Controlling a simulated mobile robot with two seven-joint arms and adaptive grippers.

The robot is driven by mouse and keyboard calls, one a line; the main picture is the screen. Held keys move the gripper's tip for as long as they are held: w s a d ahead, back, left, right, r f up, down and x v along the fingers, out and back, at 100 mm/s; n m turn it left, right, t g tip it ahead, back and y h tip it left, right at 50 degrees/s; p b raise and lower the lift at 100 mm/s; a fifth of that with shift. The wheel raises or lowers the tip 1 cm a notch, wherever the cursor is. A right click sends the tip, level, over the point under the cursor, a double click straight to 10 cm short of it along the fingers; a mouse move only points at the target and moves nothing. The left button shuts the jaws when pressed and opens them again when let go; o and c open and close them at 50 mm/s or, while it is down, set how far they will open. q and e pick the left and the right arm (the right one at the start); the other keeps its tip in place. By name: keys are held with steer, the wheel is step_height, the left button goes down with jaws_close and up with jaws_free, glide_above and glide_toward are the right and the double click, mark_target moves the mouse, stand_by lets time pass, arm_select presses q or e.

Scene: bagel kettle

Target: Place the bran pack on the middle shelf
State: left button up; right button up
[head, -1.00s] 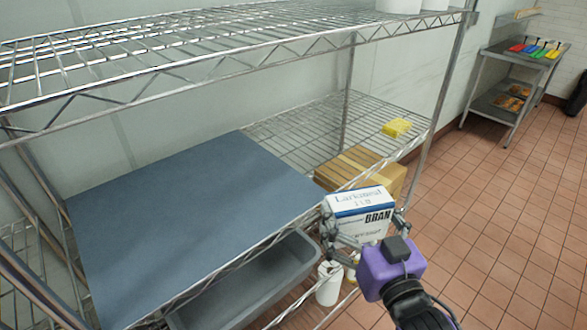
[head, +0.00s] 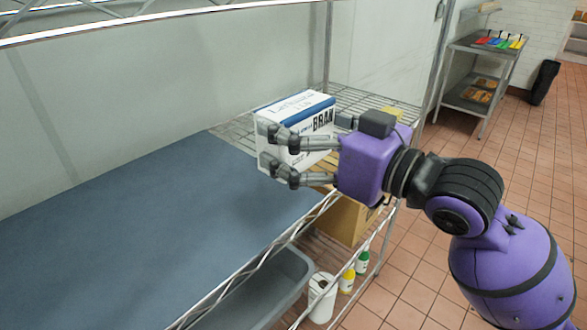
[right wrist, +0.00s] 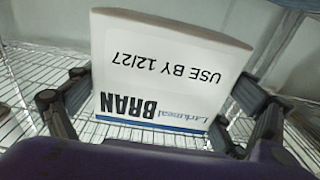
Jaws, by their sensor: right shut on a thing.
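The bran pack (head: 309,112) is a white box with a blue band and the word BRAN. My right gripper (head: 272,156) is shut on it, with fingers on its sides. The pack is upright in the head view, in front of the wire part of the middle shelf (head: 236,127); I cannot tell whether its base touches the shelf. The pack (right wrist: 165,75) also fills the middle of the right wrist view, between the fingers (right wrist: 150,110), with wire shelving behind it. My left gripper is not in view.
A blue-grey mat (head: 150,225) covers the left part of the middle shelf. A yellow item (head: 392,113) sits at its right end. Below are a grey tub (head: 262,292), a cardboard box (head: 345,218), a white container (head: 321,298) and bottles (head: 347,281). The upper shelf edge (head: 150,20) hangs above.

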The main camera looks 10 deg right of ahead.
steer(key=w+f, duration=0.3)
steer(key=w+d+f, duration=0.1)
steer(key=w+f, duration=0.3)
steer(key=w+d+f+b, duration=0.1)
steer(key=w+f, duration=0.3)
steer(key=shift+w+d+f, duration=0.1)
steer(key=shift+w+d, duration=0.05)
steer(key=shift+w, duration=0.1)
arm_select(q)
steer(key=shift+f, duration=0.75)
arm_select(e)
steer(key=shift+s+f, duration=0.1)
steer(key=shift+f, duration=0.25)
steer(key=shift+f, duration=0.1)
steer(key=shift+f, duration=0.3)
steer(key=o, duration=1.3)
steer(key=shift+c, duration=0.2)
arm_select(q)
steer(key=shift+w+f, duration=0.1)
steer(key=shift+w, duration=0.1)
